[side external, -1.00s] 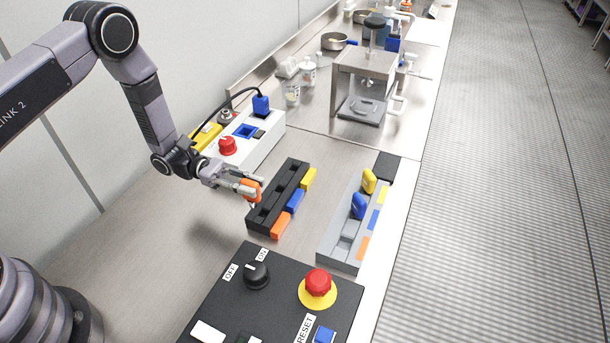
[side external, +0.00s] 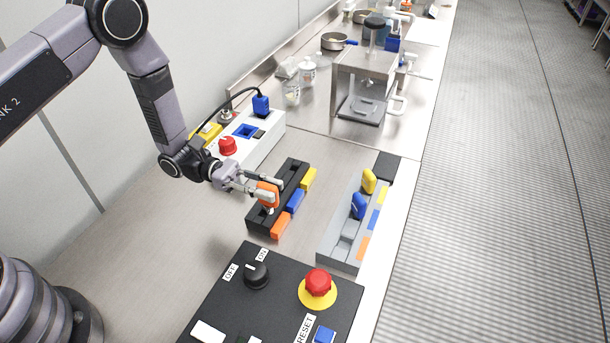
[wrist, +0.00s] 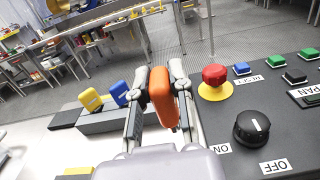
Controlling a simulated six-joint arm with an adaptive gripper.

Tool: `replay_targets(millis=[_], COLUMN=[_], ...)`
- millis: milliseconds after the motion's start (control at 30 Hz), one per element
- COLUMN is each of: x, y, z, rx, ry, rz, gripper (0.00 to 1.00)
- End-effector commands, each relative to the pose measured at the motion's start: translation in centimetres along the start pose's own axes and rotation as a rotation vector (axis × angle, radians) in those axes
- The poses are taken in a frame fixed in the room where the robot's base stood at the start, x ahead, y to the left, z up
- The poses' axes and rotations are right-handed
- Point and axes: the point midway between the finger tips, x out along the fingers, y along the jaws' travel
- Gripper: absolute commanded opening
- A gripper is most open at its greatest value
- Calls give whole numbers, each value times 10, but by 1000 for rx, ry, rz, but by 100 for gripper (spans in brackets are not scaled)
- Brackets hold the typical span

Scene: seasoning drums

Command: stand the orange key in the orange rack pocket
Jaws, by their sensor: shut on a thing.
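My gripper (side external: 262,190) is shut on the orange key (side external: 268,194), held upright over the near part of the black holder (side external: 259,217). The wrist view shows the orange key (wrist: 161,95) between both fingertips of my gripper (wrist: 160,88). The grey rack (side external: 327,246) stands to the right, apart from the key. Its orange label (side external: 363,247) marks the near-end pocket, which looks empty. The blue key (side external: 358,205) and yellow key (side external: 369,181) stand in the rack's other pockets. Whether the orange key's lower end touches the black holder cannot be told.
The black holder carries orange (side external: 281,226), blue (side external: 295,201) and yellow (side external: 308,178) tabs on its right side. A black control panel (side external: 225,300) with a red button (side external: 318,282) lies in front. A white switch box (side external: 262,140) stands behind. Bare bench separates holder and rack.

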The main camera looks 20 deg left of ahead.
Motion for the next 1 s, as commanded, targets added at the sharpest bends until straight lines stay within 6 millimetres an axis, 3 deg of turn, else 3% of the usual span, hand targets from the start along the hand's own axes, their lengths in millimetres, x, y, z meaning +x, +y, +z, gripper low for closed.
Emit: replay_targets(millis=[33, 200, 400, 1000], x=[25, 91, 133, 140], y=[8, 29, 36, 37], z=[-2, -1, 5, -1], rx=[5, 2, -1, -2], ry=[-1, -2, 0, 0], rz=[-8, 2, 8, 8], gripper=[0, 0, 0, 0])
